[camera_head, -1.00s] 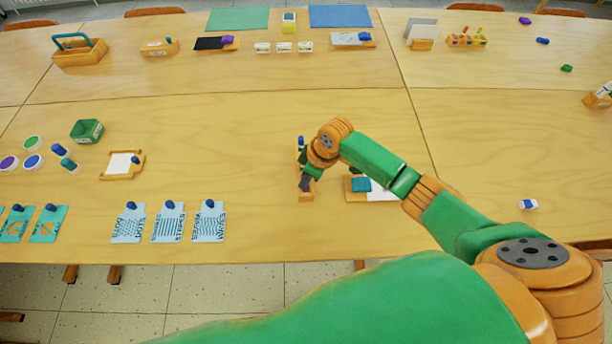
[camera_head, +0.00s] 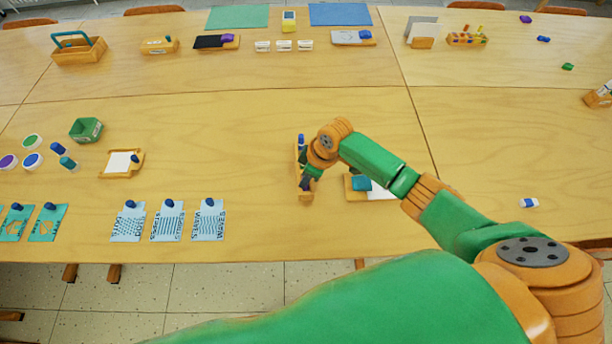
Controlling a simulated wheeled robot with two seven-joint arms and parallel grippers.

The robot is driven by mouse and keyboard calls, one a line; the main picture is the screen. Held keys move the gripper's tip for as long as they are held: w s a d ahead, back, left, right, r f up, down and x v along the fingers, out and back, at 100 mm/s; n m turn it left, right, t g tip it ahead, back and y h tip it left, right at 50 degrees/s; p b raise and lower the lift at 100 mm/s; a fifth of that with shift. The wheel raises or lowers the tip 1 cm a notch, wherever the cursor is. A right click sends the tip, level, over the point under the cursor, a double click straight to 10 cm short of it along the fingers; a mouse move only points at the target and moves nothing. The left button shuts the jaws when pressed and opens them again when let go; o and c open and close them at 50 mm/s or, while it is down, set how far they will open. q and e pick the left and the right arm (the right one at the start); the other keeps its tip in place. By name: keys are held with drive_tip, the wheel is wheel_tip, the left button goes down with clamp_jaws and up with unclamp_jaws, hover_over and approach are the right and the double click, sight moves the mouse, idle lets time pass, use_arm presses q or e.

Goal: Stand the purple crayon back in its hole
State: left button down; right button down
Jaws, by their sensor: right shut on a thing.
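A narrow wooden crayon holder (camera_head: 305,197) stands on the table near the middle, partly hidden by my right gripper and wrist. A blue crayon (camera_head: 301,139) stands upright at its far end. My right gripper (camera_head: 308,176) is over the near part of the holder, shut on the purple crayon (camera_head: 306,184). Only a small dark purple part of that crayon shows, low between the fingers and just above the near end of the holder. The hole is hidden, so I cannot tell whether the crayon tip is in it. My left gripper is not in view.
Right of the holder lies a wooden board (camera_head: 352,190) with a teal block and white paper, under my right forearm. A wooden tray (camera_head: 122,163) with paper and several print cards (camera_head: 168,222) lie to the left. The table between the tray and holder is clear.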

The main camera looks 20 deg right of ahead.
drive_tip(key=shift+f, duration=0.3)
idle(0.4)
drive_tip(key=c, duration=0.7)
unclamp_jaws()
drive_tip(key=shift+o, duration=1.1)
drive_tip(key=shift+r, duration=0.1)
wheel_tip(320, 180, up, 6)
drive_tip(key=p, duration=0.6)
